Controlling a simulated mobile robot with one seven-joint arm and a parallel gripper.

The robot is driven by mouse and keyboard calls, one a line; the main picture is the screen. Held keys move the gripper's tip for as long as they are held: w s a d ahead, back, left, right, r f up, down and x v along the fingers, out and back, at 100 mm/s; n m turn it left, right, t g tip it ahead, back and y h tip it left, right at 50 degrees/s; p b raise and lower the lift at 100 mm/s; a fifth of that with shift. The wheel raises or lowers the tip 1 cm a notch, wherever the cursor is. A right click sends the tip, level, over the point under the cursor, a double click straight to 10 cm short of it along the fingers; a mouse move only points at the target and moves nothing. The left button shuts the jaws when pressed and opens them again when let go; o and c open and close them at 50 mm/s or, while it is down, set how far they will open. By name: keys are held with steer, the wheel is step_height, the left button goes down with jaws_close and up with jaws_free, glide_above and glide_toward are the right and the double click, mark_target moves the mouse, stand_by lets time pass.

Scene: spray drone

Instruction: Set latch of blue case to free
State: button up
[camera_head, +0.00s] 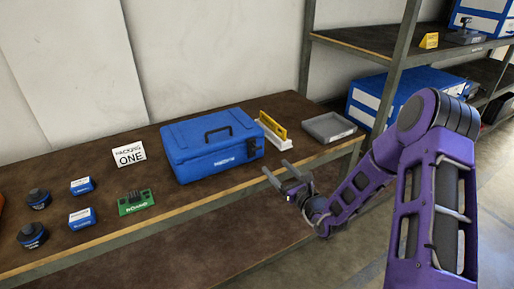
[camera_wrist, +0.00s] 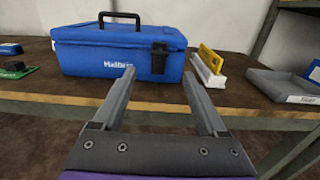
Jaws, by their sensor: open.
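The blue case (camera_head: 212,146) stands closed on the brown bench, with a black handle on its lid. In the wrist view the case (camera_wrist: 95,55) fills the upper left, with white lettering on its front. The black latch (camera_wrist: 159,58) sits on the right part of that front; whether it is locked or free I cannot tell. My gripper (camera_head: 276,173) is open and empty, in front of the bench edge and to the right of the case. In the wrist view my gripper (camera_wrist: 159,85) points at the case front, its fingertips apart from the case and either side of the latch.
Yellow and white parts (camera_head: 273,130) stand right of the case, then a grey tray (camera_head: 329,127). A shelf post (camera_head: 306,50) rises behind. Bare bench lies before the case.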

mark_target(258, 148)
steer(key=x, duration=1.3)
steer(key=shift+w+a, duration=0.15)
steer(key=shift+c, duration=0.3)
jaws_close()
stand_by(0.6)
